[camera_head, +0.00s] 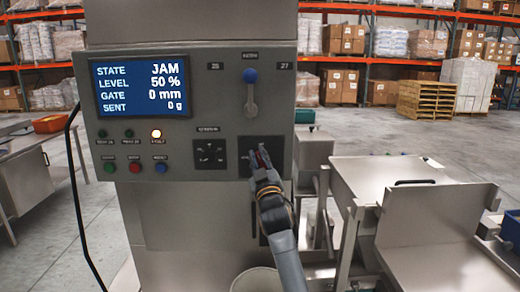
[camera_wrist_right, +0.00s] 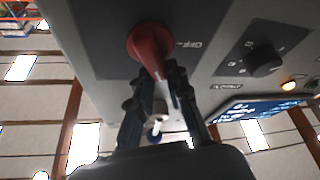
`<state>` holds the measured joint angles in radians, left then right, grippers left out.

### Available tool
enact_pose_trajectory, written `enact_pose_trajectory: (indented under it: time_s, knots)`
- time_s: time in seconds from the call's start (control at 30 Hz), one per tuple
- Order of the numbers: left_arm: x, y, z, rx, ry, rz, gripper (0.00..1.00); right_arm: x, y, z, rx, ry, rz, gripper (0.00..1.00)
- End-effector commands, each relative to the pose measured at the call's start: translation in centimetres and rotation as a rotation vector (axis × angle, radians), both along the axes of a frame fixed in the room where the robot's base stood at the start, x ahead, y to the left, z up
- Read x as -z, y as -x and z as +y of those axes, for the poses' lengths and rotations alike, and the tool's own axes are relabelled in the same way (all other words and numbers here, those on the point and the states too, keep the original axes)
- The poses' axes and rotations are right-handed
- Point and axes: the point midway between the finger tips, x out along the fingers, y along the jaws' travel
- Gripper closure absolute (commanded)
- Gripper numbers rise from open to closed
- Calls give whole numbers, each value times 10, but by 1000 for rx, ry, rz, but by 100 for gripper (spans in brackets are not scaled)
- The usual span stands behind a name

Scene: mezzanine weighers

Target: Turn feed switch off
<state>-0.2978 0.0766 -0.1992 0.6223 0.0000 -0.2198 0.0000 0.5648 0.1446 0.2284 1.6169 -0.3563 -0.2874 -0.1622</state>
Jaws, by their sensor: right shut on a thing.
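The feed switch, with a red hub and handle (camera_wrist_right: 150,42), sits on a dark plate low on the right of the grey control panel. In the head view only a little of its red part (camera_head: 263,158) shows past my gripper. My right gripper (camera_head: 262,166) reaches up to it from below. In the right wrist view its fingers (camera_wrist_right: 161,78) are shut on the switch handle, just beside the hub. The word OFF is printed on the plate beside the hub. My gripper hides much of the handle. My left gripper is in neither view.
A screen (camera_head: 140,85) reads JAM, 50 %, 0 mm and 0 g. An amber lamp (camera_head: 156,134) is lit. A blue-knobbed lever (camera_head: 250,77) is above the switch, a black selector (camera_head: 210,154) to its left. Steel bins (camera_head: 415,220) stand at right.

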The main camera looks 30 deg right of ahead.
Motion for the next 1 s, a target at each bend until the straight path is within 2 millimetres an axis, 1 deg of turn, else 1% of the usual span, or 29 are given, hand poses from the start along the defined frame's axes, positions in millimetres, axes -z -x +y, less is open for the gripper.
enact_pose_trajectory:
  time_s: [0.03, 0.37, 0.8, 1.0]
  knots:
    - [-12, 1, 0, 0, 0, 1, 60, -3, 0, -2, 5, 45, 33, 100]
    - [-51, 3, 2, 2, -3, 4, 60, -1, -3, 2, 5, 312, 196, 100]
    - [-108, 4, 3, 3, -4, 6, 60, 5, -5, 5, 7, 664, 411, 100]
    - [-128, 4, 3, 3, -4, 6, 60, 8, -5, 5, 8, 800, 494, 100]
